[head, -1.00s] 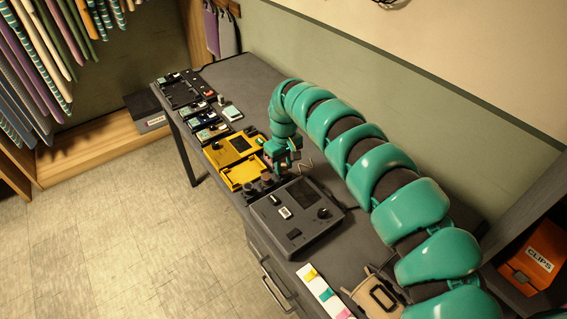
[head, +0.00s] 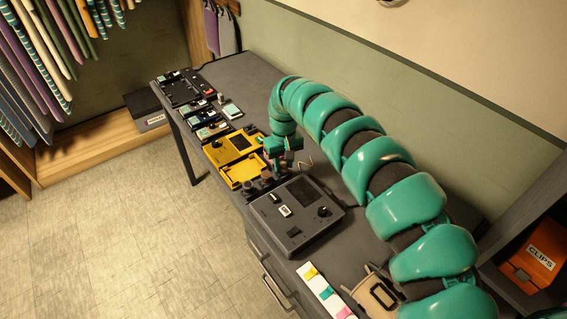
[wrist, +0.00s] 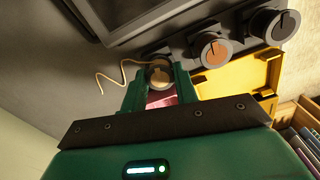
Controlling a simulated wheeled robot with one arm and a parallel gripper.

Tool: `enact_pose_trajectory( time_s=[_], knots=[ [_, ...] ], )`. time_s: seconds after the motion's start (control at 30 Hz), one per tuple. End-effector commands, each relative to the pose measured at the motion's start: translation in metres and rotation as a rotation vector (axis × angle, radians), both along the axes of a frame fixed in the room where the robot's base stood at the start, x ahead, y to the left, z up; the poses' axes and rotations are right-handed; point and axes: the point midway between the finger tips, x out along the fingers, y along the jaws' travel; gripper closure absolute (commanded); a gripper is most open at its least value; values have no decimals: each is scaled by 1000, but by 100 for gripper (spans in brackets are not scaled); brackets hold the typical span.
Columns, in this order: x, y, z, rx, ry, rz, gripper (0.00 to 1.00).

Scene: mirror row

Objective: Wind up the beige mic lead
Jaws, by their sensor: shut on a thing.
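My gripper (wrist: 160,90) is shut on a round winder knob (wrist: 160,72) with a tan face, at the left end of a row of knobs in the wrist view. The thin beige mic lead (wrist: 112,78) runs from this knob in a loose zigzag over the dark grey top. In the head view my gripper (head: 284,158) is low over the bench, between the yellow device and the grey device, partly hiding the knobs. A short bit of the lead (head: 306,163) shows to its right.
An orange-faced knob (wrist: 210,49) and a dark grey knob (wrist: 273,25) stand beside the held one. The yellow device (head: 232,150) and the grey device (head: 297,217) flank the row closely. Several small boxes stand farther along the bench. An orange CLIPS box (head: 538,262) sits at right.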

Motion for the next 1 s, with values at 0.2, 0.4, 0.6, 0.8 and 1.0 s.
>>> enact_pose_trajectory(
  time_s=[0.2, 0.4, 0.6, 0.8, 1.0],
  knots=[
    [0, 1, -3, 1, -3, -265, 93],
    [-1, 1, -4, 0, 1, -432, 93],
    [0, 1, -3, 1, -1, -589, 93],
    [-1, 1, 0, 2, 1, -831, 93],
    [-1, 1, 0, 0, 3, -1092, 93]
  ],
)
